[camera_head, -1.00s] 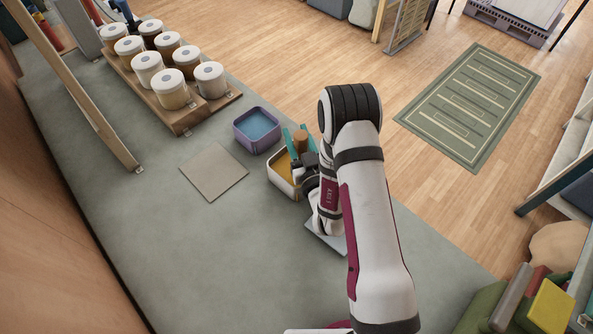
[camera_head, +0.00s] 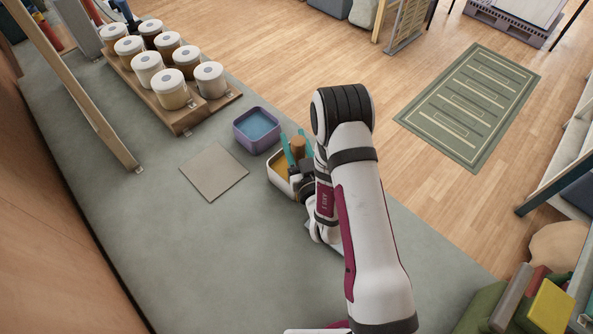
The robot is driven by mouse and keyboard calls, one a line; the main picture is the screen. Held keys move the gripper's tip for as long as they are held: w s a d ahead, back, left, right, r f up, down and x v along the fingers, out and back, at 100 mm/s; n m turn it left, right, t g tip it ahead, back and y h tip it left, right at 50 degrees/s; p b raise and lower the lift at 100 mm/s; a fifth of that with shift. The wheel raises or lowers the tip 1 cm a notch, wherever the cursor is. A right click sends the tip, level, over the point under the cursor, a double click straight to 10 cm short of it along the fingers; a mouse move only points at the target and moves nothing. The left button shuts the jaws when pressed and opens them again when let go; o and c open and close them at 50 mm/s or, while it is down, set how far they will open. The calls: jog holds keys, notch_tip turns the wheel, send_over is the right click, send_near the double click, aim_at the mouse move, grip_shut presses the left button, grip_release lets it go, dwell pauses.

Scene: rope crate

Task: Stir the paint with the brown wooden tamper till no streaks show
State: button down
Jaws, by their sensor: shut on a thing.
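The brown wooden tamper (camera_head: 298,148) stands about upright, its top showing between the teal fingers of my gripper (camera_head: 297,151). My gripper is shut on it, over a cream-rimmed tub (camera_head: 272,179) of yellow-orange paint (camera_head: 280,162). The tamper's lower end is hidden by the gripper and the tub, so I cannot tell how deep it sits. Only the left part of the paint shows, and streaks cannot be made out at this size. A purple tub (camera_head: 243,136) with blue contents stands just behind and to the left.
A grey-beige square tile (camera_head: 214,172) lies flat left of the tubs. A wooden rack (camera_head: 186,121) with several white-lidded jars stands at the back left. A slanted wooden post (camera_head: 93,107) rises at the left. The grey tabletop (camera_head: 200,255) in front is clear.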

notch_tip(320, 180, up, 10)
jog(key=shift+f, duration=0.2)
